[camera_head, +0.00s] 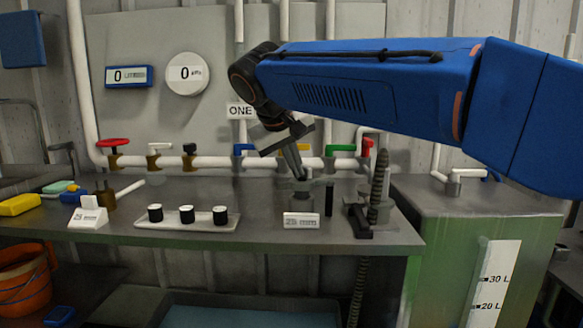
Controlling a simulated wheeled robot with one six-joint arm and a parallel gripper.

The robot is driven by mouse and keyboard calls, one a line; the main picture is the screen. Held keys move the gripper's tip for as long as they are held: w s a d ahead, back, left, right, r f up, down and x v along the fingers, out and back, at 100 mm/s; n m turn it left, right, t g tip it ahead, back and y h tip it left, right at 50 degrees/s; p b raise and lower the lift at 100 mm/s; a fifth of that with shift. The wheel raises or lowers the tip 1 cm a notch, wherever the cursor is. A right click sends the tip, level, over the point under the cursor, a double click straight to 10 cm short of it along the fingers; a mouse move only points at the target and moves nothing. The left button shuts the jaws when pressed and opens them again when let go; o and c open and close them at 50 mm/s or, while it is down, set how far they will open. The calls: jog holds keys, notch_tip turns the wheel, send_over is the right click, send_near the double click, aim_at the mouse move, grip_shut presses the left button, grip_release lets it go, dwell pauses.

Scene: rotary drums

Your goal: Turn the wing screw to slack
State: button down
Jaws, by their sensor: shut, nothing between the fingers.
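My gripper (299,176) points down over the bench, its fingers together and nothing held between them. Its tips are just above, or at, a small grey fitting (302,201) with flat arms spreading sideways at its top. This looks like the wing screw, but it is small and partly hidden by the fingers. I cannot tell whether the fingertips touch it. A white label plate stands in front of it.
A pipe (218,162) with several coloured valve handles runs behind the bench. A tray (160,222) with 3 black cylinders is to the left. A ribbed dark hose (379,180) rises close on the right. A green tank (450,250) stands further right.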

jog(key=shift+s+d+n+y, duration=0.1)
jog(key=shift+d+n+y, duration=0.25)
jog(key=shift+n, duration=0.35)
jog(key=n+y, duration=0.1)
jog(key=d+n+y, duration=0.1)
jog(key=n, duration=0.1)
jog(key=d+n+y, duration=0.1)
jog(key=shift+n+t, duration=0.3)
jog(key=w+d+n+g+y, duration=0.3)
jog(key=w+n+g+y, duration=0.2)
jog(key=n, duration=1.1)
jog(key=shift+w+d+g+y, duration=0.15)
jog(key=shift+d+g+y, duration=0.2)
jog(key=shift+g+y, duration=0.55)
jog(key=shift+w, duration=0.3)
